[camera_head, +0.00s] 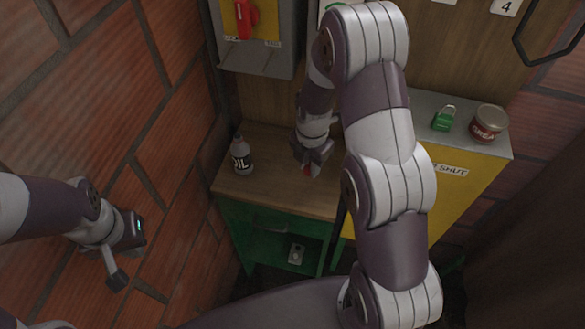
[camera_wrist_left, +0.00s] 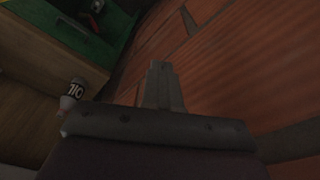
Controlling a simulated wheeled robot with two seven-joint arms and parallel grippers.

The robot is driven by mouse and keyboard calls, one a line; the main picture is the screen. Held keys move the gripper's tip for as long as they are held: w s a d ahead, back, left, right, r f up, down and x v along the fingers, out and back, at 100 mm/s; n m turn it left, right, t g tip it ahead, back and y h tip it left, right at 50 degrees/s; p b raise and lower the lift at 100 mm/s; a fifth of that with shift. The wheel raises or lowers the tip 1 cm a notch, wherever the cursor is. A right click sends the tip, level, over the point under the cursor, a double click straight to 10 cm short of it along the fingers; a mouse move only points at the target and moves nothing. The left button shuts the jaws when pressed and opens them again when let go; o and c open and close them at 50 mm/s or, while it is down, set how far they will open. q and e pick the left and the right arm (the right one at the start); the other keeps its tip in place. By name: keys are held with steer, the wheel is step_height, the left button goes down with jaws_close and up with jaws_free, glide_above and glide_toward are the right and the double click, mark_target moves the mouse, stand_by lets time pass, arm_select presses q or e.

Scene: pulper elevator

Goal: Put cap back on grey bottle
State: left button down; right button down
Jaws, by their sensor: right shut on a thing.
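The grey bottle (camera_head: 242,158), with a dark label reading OIL, stands upright on the wooden top of the green bench, near its left end. It also shows in the left wrist view (camera_wrist_left: 71,96), at the left. My right gripper (camera_head: 311,168) is over the bench, to the right of the bottle and apart from it. It is shut on a small red thing that looks like the cap, mostly hidden by the fingers. My left gripper (camera_head: 116,276) is by the brick wall, left of and apart from the bottle. Its fingers (camera_wrist_left: 160,86) look closed together and empty.
The wooden bench top (camera_head: 280,143) is clear between bottle and right gripper. A grey box with a red switch (camera_head: 244,18) hangs above. A yellow cabinet at right bears a green padlock (camera_head: 443,121) and a red tin (camera_head: 488,122). Brick wall (camera_head: 170,180) bounds the left.

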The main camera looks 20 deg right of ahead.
steer(key=shift+s+d+r, duration=0.55)
steer(key=shift+d, duration=0.15)
